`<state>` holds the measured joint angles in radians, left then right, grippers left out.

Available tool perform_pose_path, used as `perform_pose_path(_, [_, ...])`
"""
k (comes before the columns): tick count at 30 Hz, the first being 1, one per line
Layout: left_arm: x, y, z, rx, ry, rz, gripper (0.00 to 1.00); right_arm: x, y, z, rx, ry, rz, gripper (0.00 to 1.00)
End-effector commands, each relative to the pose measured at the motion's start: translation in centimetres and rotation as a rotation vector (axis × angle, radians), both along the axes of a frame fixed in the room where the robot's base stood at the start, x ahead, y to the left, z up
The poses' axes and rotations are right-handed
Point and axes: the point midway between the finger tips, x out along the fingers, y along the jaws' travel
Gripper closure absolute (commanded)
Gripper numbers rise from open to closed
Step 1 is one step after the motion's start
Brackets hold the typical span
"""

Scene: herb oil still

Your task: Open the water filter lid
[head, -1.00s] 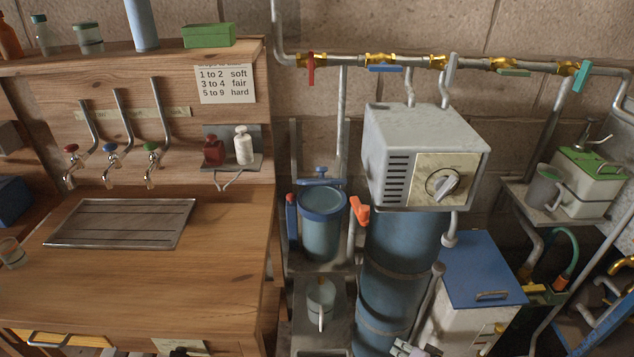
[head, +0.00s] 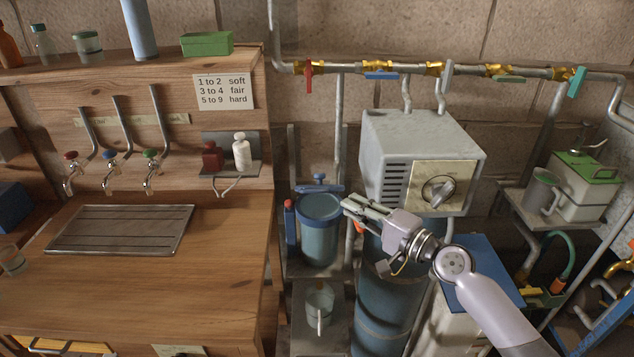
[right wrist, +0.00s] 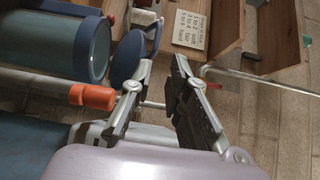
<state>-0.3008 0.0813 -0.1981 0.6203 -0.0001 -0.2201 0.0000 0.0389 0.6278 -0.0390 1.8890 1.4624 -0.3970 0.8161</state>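The water filter (head: 319,239) is a blue-grey cylinder with a blue rim, standing on a shelf right of the wooden counter. In the right wrist view the filter (right wrist: 80,42) lies sideways at the upper left, beside a blue disc (right wrist: 127,57). My right gripper (head: 347,203) is open and empty, its fingertips just right of the rim; contact cannot be told. In the right wrist view its fingers (right wrist: 155,65) are apart. My left gripper is not in view.
An orange valve handle (right wrist: 92,97) is close left of my right fingers in the right wrist view. The grey box with a dial (head: 420,165) stands right behind my gripper. A pipe with coloured valves (head: 440,69) runs above. A cup (head: 320,303) stands below the filter.

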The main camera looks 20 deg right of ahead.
Motion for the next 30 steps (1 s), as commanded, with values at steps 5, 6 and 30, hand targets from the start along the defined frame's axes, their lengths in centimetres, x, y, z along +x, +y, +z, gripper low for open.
perform_pose_path(5, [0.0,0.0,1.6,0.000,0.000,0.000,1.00,3.6,2.0,0.4,0.003,-0.002,-0.001,0.84])
perform_pose_path(6, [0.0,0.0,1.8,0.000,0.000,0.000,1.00,4.4,2.4,0.4,0.003,-0.002,-0.001,0.84])
perform_pose_path(30, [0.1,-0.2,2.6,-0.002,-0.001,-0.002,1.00,10.2,5.6,-0.2,-0.002,0.000,-0.001,0.85])
